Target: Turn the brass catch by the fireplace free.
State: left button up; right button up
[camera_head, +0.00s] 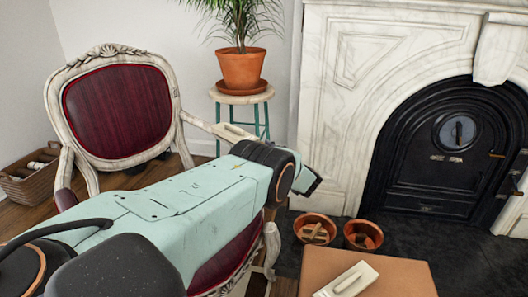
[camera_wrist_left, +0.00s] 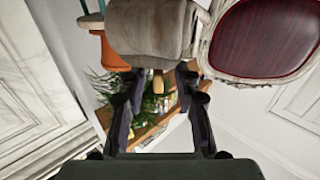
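A small brass piece (camera_head: 497,155) sticks out at the right edge of the black arched fireplace door (camera_head: 425,165); it looks like the catch. A second one (camera_head: 515,193) shows lower down, at the picture's right edge. My left arm reaches across the head view, and its dark gripper (camera_head: 308,181) is left of the fireplace, well apart from the brass pieces. In the left wrist view the fingers (camera_wrist_left: 158,85) stand apart. A tan knob-like thing shows between them; I cannot tell how near it is. The catch is not in the wrist view. My right gripper is out of view.
A red-backed armchair (camera_head: 118,110) stands left, partly behind my arm. A potted plant (camera_head: 241,68) sits on a stool (camera_head: 241,97). Two terracotta bowls (camera_head: 315,228) (camera_head: 363,236) lie before the fireplace. A brown block (camera_head: 400,277) bearing a pale tool (camera_head: 347,281) stands in front.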

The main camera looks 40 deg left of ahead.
pick_arm(q)
jog(key=shift+w+a, duration=0.25)
jog(key=shift+a, duration=0.15)
jog(key=shift+s, duration=0.1)
jog(key=shift+c, duration=0.9)
grip_shut()
